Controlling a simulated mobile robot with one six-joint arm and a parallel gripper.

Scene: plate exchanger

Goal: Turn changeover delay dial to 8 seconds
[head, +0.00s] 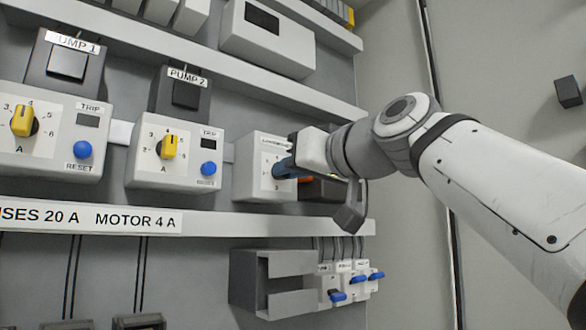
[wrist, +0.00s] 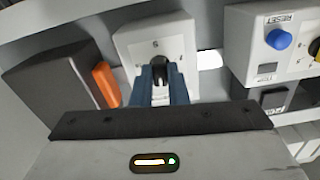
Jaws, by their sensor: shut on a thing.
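The changeover delay dial is a small black knob (wrist: 160,72) on the pale face of a white timer box (wrist: 138,30). My gripper (wrist: 158,80) has its blue fingers shut on the knob, seen in the wrist view. In the head view the timer box (head: 249,180) is at the middle, with my gripper (head: 284,168) in front of its right side. The gripper hides the knob there, and part of the scale. The pointer and the value it stands at cannot be read in either view.
Left of the timer box are pump relays with yellow dials (head: 168,147) and blue reset buttons (head: 208,169). A dark box with an orange part (wrist: 106,85) stands close beside it. Breakers with blue levers (head: 357,279) sit below the rail. Free room lies right of the panel.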

